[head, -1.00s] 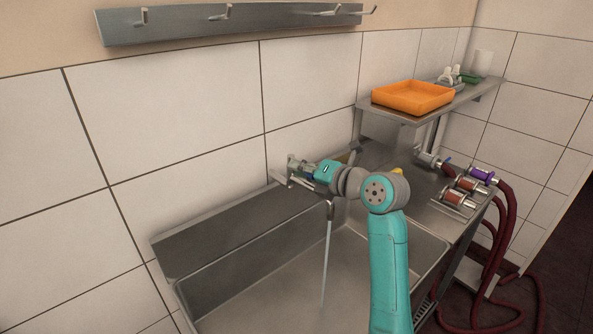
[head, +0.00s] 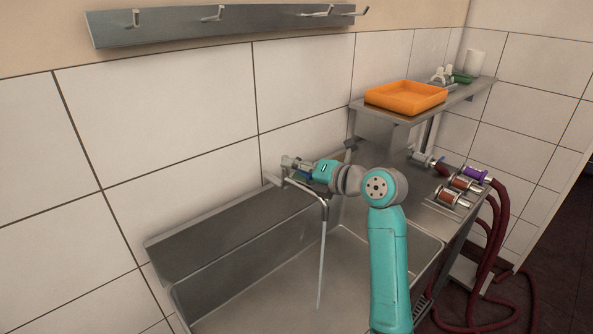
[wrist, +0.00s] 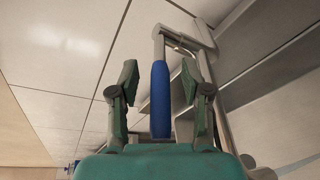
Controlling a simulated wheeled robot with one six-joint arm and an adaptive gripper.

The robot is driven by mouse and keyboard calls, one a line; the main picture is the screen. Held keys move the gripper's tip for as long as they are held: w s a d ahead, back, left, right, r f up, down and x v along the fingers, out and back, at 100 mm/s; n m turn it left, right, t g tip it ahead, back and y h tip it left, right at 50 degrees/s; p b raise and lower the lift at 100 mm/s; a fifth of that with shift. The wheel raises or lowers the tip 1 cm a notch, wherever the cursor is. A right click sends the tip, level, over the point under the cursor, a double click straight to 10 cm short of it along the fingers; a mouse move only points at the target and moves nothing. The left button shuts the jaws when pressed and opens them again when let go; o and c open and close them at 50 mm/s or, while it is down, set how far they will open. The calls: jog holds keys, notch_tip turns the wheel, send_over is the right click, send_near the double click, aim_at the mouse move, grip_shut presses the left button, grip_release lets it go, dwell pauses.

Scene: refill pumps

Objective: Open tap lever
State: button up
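The tap's blue lever (wrist: 160,100) stands between my two fingers in the wrist view, with a gap on each side. My gripper (wrist: 160,80) is open around it and not closed on it. In the head view my gripper (head: 297,166) is at the tap by the wall, and the fingers and lever are too small to tell apart well. The tap's bent metal spout (head: 325,207) reaches over the sink, and a thin pale stream (head: 321,270) hangs from its end. In the wrist view the metal pipe (wrist: 157,48) rises behind the lever.
The steel sink (head: 205,262) lies below the tap. An orange tray (head: 405,98) sits on a shelf (head: 430,112) to the right. Several hose couplings (head: 455,190) and dark red hoses (head: 505,240) are at the right. A hook rail (head: 225,22) is above.

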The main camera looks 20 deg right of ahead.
jog(key=v, duration=1.2)
dwell(0.5)
